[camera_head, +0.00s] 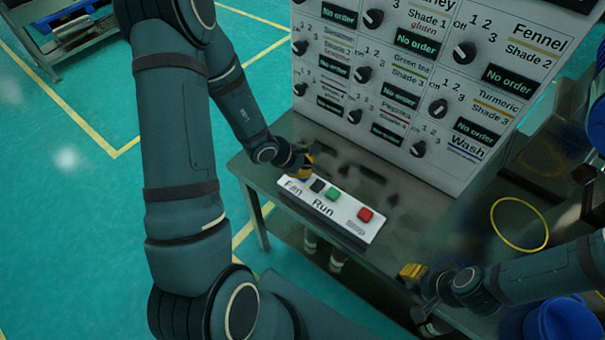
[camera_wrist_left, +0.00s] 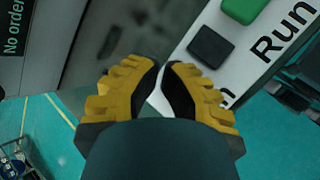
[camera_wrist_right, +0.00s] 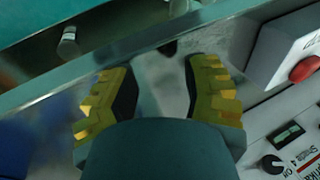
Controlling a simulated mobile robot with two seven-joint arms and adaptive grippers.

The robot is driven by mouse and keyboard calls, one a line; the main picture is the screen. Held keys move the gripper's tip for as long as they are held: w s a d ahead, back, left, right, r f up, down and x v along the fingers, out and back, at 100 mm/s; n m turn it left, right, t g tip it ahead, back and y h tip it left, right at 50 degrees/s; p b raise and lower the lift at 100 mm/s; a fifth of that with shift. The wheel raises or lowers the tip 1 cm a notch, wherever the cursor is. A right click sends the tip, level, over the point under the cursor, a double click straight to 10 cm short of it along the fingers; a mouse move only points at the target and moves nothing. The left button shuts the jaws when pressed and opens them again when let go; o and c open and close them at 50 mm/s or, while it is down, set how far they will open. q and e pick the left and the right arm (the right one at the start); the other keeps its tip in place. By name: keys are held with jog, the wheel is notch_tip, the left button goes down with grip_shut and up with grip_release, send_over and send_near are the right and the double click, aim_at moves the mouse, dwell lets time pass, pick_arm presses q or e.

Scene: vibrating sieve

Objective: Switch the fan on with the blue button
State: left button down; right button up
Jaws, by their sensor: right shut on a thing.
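The fan button is a dark blue, almost black square (camera_head: 317,185) on the white control panel (camera_head: 292,197), beside the word Fan. It also shows in the left wrist view (camera_wrist_left: 210,47), just beyond the fingertips and to the right. My left gripper (camera_head: 306,162) is at the Fan end of the panel. Its fingertips almost meet in the left wrist view (camera_wrist_left: 163,70), with nothing seen between them, and appear apart from the button. My right gripper (camera_head: 428,287) is by the table's front edge. Its fingers stand apart in the right wrist view (camera_wrist_right: 160,82); what they hold is unclear.
A green Run button (camera_head: 333,194) and a red Stop button (camera_head: 365,214) share the panel. A tall white board (camera_head: 345,90) with knobs stands behind it. A yellow ring (camera_head: 519,248) is at the right. Dark table surface (camera_head: 425,195) lies clear between panel and board.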

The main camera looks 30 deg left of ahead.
pick_arm(q)
jog(key=shift+s+f+b, duration=0.2)
jog(key=shift+f+b, duration=0.3)
jog(key=shift+b, duration=0.05)
pick_arm(e)
jog(key=shift+s+f, duration=0.2)
jog(key=shift+f, duration=0.6)
pick_arm(q)
jog(key=shift+a+f, duration=0.1)
pick_arm(e)
jog(key=shift+f, duration=0.1)
pick_arm(q)
jog(key=shift+w, duration=0.1)
jog(key=shift+w+r+p, duration=0.2)
jog(key=shift+r+p, duration=0.1)
jog(key=shift+r, duration=0.2)
jog(key=shift+w+r+p, duration=0.2)
jog(key=shift+r+p, duration=0.05)
jog(key=shift+r, duration=0.25)
pick_arm(e)
jog(key=shift+w+d+r, duration=0.15)
jog(key=shift+r, duration=0.3)
pick_arm(q)
jog(key=shift+r, duration=0.1)
